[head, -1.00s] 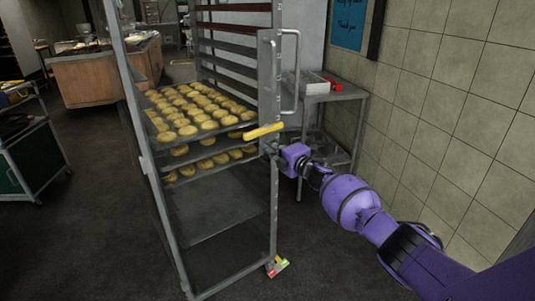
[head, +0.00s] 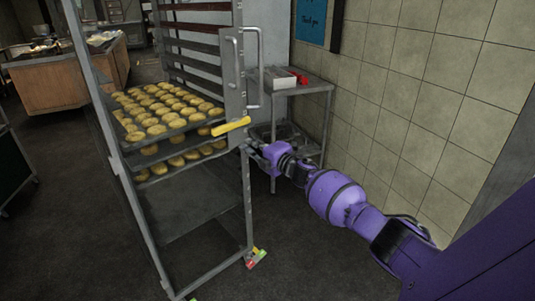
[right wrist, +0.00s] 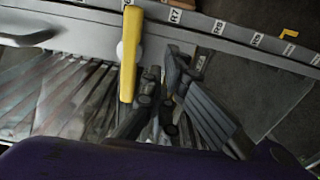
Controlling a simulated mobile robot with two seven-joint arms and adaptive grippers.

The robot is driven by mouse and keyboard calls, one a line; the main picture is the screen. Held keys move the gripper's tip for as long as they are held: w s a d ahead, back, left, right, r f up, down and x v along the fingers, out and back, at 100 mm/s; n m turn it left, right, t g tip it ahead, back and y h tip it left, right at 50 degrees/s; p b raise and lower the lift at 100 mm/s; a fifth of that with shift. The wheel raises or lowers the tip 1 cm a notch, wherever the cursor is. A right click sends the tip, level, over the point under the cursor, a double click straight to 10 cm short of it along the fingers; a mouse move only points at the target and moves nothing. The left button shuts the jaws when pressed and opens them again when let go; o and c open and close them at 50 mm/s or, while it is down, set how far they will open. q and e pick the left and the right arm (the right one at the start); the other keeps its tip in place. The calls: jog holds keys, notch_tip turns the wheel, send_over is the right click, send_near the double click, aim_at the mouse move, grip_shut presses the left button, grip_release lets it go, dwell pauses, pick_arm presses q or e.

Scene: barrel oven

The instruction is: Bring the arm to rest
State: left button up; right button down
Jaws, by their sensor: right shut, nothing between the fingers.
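My right arm comes in from the right in the head view. My right gripper (head: 252,148) is at the front upright of a tall metal rack (head: 238,62), just below and right of a yellow handle (head: 231,127). The gripper is shut and empty. In the right wrist view its dark fingers (right wrist: 166,88) are beside the yellow handle (right wrist: 131,55), which lies to their left, outside the jaws. Whether the fingers touch the rack, I cannot tell. My left gripper is not in view.
The rack holds trays of pale round pastries (head: 158,110). A metal side table (head: 315,86) with a box on it stands behind the gripper, against the tiled wall (head: 415,110). A wooden counter (head: 45,85) is at the back left. Dark floor lies open left of the rack.

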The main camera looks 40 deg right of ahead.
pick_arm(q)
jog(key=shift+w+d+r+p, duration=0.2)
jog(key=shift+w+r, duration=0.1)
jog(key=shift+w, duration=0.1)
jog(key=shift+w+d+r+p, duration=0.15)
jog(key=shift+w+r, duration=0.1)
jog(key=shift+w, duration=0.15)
pick_arm(e)
jog(key=s+f, duration=0.1)
jog(key=s, duration=0.6)
jog(key=shift+d, duration=0.25)
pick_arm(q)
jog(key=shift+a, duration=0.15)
